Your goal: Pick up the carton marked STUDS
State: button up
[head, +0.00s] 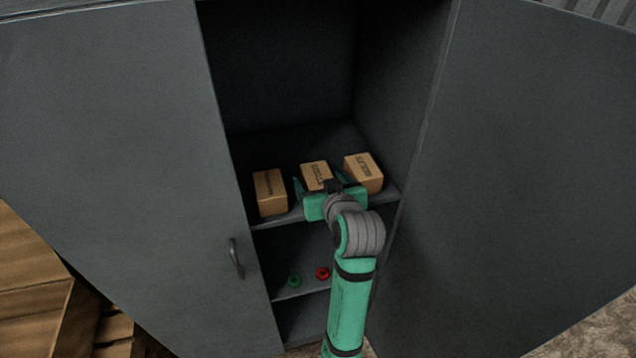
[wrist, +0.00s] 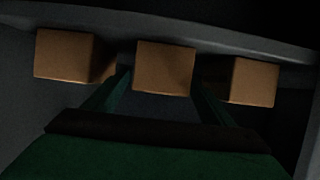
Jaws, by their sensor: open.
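Three brown cartons stand in a row on the upper shelf (head: 285,217) of an open grey cabinet. The middle carton (head: 316,172) has a dark printed label that looks like STUDS, though small; its lower part is hidden behind my gripper. It also shows in the centre of the wrist view (wrist: 165,67), where no label is readable. My green gripper (head: 319,183) is open in front of it. In the wrist view the fingers (wrist: 163,84) point at its left and right sides, with nothing held between them. I cannot tell whether the tips overlap its sides.
A left carton (head: 270,193) and a right carton (head: 363,173) flank the middle one, with narrow gaps. A green ring (head: 294,281) and a red ring (head: 322,273) lie on the lower shelf. Open doors (head: 110,160) and (head: 520,160) bound both sides.

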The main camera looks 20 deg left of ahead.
jog(key=shift+x, duration=1.05)
jog(key=c, duration=1.6)
